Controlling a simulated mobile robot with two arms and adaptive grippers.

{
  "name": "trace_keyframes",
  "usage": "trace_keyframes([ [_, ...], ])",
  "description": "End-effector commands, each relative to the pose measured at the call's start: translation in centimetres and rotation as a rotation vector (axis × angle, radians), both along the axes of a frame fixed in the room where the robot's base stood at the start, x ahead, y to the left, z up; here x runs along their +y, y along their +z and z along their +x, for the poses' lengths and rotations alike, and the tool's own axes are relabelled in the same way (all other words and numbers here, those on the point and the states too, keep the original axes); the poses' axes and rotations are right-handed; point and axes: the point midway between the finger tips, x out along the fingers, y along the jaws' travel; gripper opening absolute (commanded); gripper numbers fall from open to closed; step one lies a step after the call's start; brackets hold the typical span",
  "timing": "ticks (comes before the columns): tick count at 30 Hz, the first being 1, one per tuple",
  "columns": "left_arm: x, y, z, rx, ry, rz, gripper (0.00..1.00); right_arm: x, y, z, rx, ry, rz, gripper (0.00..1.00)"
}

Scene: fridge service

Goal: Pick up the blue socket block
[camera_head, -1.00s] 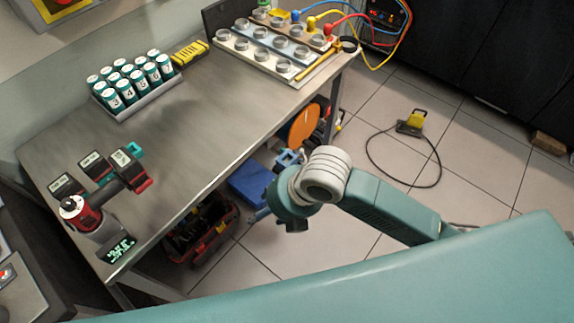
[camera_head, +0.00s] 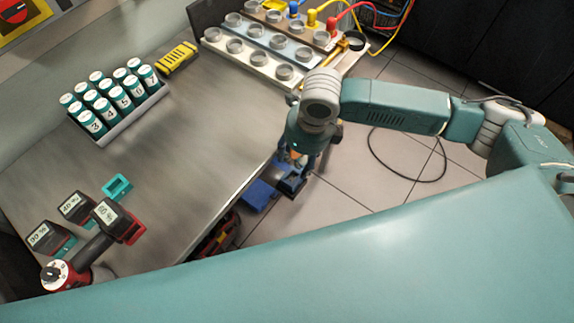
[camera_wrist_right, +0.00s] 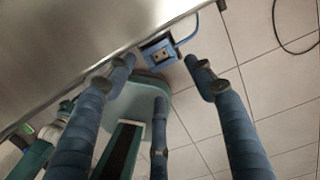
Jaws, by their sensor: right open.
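The blue socket block (camera_wrist_right: 160,53) shows in the right wrist view just beyond the table's edge, with a pale face holding small dark holes and a blue loop at its right. My right gripper (camera_wrist_right: 160,68) is open, its blue fingers spread on either side of the block in that view and apart from it. In the head view my right gripper (camera_head: 299,160) points down beside the table's right edge. There the gripper and wrist cover most of the area around the block, and I cannot make the block out clearly. My left gripper is not in view.
A blue box (camera_head: 260,195) lies below the edge. Tiled floor is open to the right.

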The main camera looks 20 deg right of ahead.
Motion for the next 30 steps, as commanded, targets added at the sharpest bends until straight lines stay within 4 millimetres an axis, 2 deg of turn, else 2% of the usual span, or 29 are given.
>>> trace_keyframes([
  [2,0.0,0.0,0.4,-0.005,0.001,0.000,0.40,0.0,-1.0,-0.1,0.006,0.003,-0.002,0.54],
  [4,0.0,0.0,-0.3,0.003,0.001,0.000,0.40,0.1,-2.2,0.0,0.006,0.004,-0.004,0.54],
  [9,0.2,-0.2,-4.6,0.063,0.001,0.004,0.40,0.3,-4.5,0.4,0.004,0.002,-0.002,0.54],
  [13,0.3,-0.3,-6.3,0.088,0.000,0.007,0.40,0.4,-5.3,0.5,0.001,0.004,-0.003,0.54],
  [17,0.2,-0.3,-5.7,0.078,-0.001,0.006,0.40,0.6,-6.9,0.6,0.005,0.003,-0.003,0.54],
  [24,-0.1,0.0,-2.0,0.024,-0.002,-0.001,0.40,0.8,-10.1,1.0,0.002,0.002,-0.003,0.54],
  [30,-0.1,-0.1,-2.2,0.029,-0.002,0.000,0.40,0.9,-10.6,1.1,0.000,0.004,-0.002,0.54],
])
